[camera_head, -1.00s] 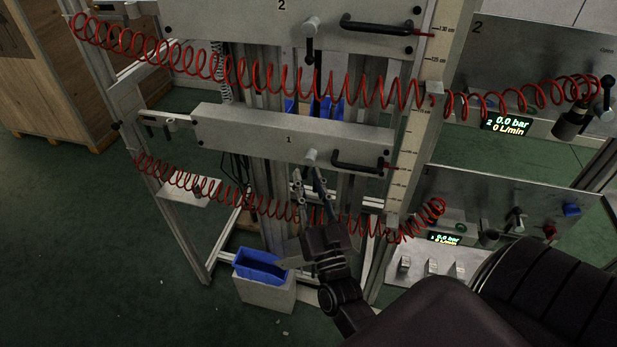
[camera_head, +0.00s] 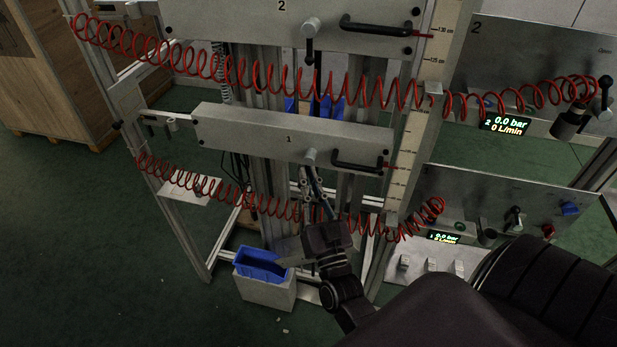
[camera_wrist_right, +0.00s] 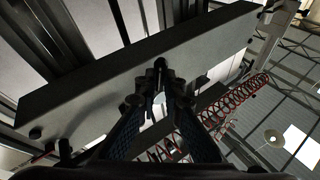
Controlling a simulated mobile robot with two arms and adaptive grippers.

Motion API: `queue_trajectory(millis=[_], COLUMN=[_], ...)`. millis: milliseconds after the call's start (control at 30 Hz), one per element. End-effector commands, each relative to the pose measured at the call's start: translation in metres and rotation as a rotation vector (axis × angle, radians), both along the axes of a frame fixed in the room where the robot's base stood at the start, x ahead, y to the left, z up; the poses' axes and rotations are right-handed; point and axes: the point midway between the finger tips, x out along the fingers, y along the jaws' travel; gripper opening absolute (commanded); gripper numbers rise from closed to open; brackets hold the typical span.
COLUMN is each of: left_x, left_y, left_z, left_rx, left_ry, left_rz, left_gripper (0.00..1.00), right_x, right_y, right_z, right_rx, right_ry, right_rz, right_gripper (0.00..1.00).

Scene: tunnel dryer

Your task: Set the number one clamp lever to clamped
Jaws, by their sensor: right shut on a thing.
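The number one clamp lever (camera_head: 311,157) is on the front of the lower grey beam marked 1 (camera_head: 240,133). Its round light hub shows, and its dark handle hangs down from it, mostly hidden by my fingers. My right gripper (camera_head: 312,181) reaches up from below and is shut on the handle just under the beam. In the right wrist view the black handle end (camera_wrist_right: 160,64) shows between the fingertips (camera_wrist_right: 160,80), with the pale hub behind. My left gripper is not in view.
A black handle (camera_head: 357,163) sits right of the lever. Red coiled hoses (camera_head: 250,203) hang in front of the frame, passing close to my gripper. Above is the number two beam (camera_head: 250,20) with its own lever (camera_head: 310,42). A blue bin (camera_head: 262,266) stands below.

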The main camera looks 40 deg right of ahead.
Motion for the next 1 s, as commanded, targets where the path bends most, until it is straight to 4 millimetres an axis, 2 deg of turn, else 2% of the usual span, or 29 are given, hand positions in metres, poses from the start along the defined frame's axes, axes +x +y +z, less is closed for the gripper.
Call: queue_trajectory(millis=[200, 367, 767, 800, 900, 1000], left_x=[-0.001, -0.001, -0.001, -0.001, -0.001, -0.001], left_y=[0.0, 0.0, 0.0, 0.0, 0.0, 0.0], left_z=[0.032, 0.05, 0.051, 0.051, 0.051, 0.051], left_rx=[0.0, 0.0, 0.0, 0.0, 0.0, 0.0], left_ry=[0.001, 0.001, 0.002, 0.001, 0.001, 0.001], left_rz=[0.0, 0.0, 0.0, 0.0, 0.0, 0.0], left_gripper=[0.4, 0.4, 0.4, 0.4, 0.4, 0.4], right_x=[-0.004, -0.007, -0.009, -0.009, -0.009, -0.008], right_y=[-0.003, -0.005, -0.006, -0.006, -0.006, -0.006], right_z=[0.003, 0.001, -0.006, -0.006, -0.005, -0.003], right_rx=[-0.069, -0.125, -0.147, -0.147, -0.147, -0.147], right_ry=[0.097, 0.165, 0.193, 0.193, 0.19, 0.187], right_rz=[0.003, 0.003, 0.004, 0.004, 0.003, 0.002], right_gripper=[0.0, 0.0, 0.0, 0.12, 0.23, 0.25])
